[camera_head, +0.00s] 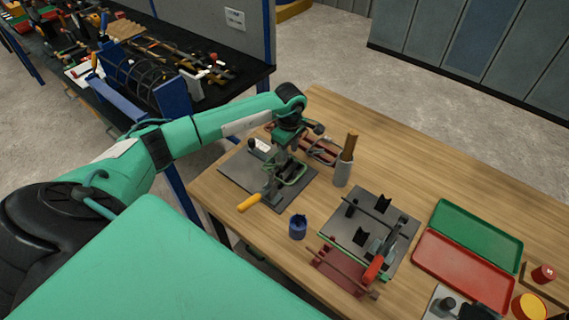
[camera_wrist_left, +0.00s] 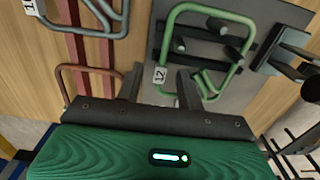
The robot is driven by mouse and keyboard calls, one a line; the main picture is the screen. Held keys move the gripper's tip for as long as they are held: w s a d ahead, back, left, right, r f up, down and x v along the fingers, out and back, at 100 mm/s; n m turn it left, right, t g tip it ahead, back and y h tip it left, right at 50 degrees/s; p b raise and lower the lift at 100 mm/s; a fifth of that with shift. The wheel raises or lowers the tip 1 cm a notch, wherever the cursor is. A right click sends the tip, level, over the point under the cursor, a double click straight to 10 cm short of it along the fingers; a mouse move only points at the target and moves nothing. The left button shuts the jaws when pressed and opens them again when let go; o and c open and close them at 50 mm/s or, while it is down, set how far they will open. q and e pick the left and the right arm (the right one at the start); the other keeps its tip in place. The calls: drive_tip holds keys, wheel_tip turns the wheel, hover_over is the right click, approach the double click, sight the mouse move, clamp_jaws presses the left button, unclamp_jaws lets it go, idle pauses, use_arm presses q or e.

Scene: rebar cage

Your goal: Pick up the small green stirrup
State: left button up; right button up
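A light green stirrup (camera_wrist_left: 173,45) with a tag reading 12 lies around dark pegs on a grey plate (camera_wrist_left: 262,22). In the head view it shows on the plate (camera_head: 236,172), partly behind my left gripper (camera_head: 285,160). My left gripper, also in the left wrist view (camera_wrist_left: 160,84), is open, its two fingers apart and pointing at the stirrup. The stirrup's near corner shows in the gap between the fingers; I cannot tell if they touch it. My right gripper is not in view.
A rust-brown stirrup (camera_wrist_left: 90,68) lies beside the left finger. A yellow handle (camera_head: 249,203) sticks out at the plate's front. A blue cup (camera_head: 298,228), a grey holder (camera_head: 343,173), a second fixture (camera_head: 395,212), and green (camera_head: 478,236) and red (camera_head: 460,270) trays stand rightward.

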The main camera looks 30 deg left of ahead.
use_arm(q)
clamp_jaws()
drive_tip(key=shift+r, duration=0.1)
idle(0.3)
